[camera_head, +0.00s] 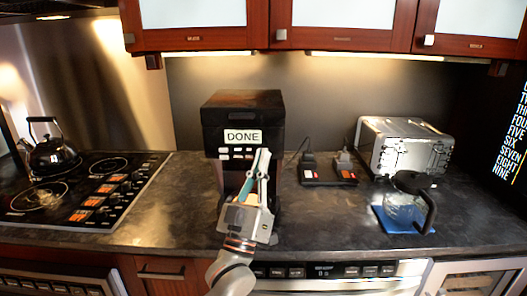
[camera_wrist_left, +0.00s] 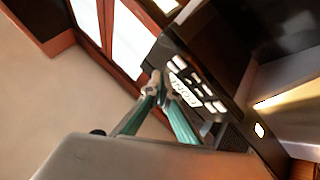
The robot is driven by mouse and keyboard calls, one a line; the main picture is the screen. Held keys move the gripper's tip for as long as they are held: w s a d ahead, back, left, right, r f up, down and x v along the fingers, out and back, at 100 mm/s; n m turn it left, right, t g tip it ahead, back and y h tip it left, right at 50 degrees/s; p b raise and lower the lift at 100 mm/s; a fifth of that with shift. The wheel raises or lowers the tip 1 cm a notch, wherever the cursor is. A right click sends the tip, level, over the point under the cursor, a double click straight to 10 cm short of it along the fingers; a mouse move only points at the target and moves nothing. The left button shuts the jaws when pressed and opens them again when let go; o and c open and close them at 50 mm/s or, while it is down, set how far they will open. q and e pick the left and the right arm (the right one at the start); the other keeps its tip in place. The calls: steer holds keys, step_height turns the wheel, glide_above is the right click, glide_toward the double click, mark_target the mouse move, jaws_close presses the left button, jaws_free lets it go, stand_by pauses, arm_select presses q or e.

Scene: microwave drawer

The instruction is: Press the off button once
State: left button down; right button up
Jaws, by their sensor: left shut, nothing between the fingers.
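A black coffee machine (camera_head: 243,105) stands on the counter with a white "DONE" display (camera_head: 243,136) and small white buttons (camera_head: 237,153) beneath it. In the left wrist view the display (camera_wrist_left: 184,91) and buttons (camera_wrist_left: 208,90) appear tilted; I cannot read which button is off. My left gripper (camera_head: 264,155) is shut and empty, in front of the machine, its fingertips just right of the buttons in the head view. In the left wrist view the fingertips (camera_wrist_left: 161,84) are close to the display. I cannot tell whether they touch the panel. My right gripper is not in view.
A stove (camera_head: 75,190) with a kettle (camera_head: 52,155) is at left. Power strips with red switches (camera_head: 328,174) lie right of the machine. A silver toaster (camera_head: 400,145) and a glass jug (camera_head: 405,205) on a blue mat stand further right. Wooden cabinets (camera_head: 340,38) hang above.

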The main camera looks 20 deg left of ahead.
arm_select(q)
steer(key=shift+w, duration=0.15)
steer(key=shift+w+a, duration=0.15)
steer(key=shift+w, duration=0.1)
steer(key=shift+w, duration=0.3)
stand_by(0.7)
steer(key=shift+s+p, duration=0.15)
steer(key=shift+p, duration=0.2)
steer(key=shift+s, duration=0.6)
steer(key=s, duration=0.1)
steer(key=s+d+p, duration=0.1)
steer(key=s, duration=0.1)
steer(key=s+p, duration=0.1)
steer(key=shift+s+d, duration=0.35)
steer(key=shift+s, duration=0.05)
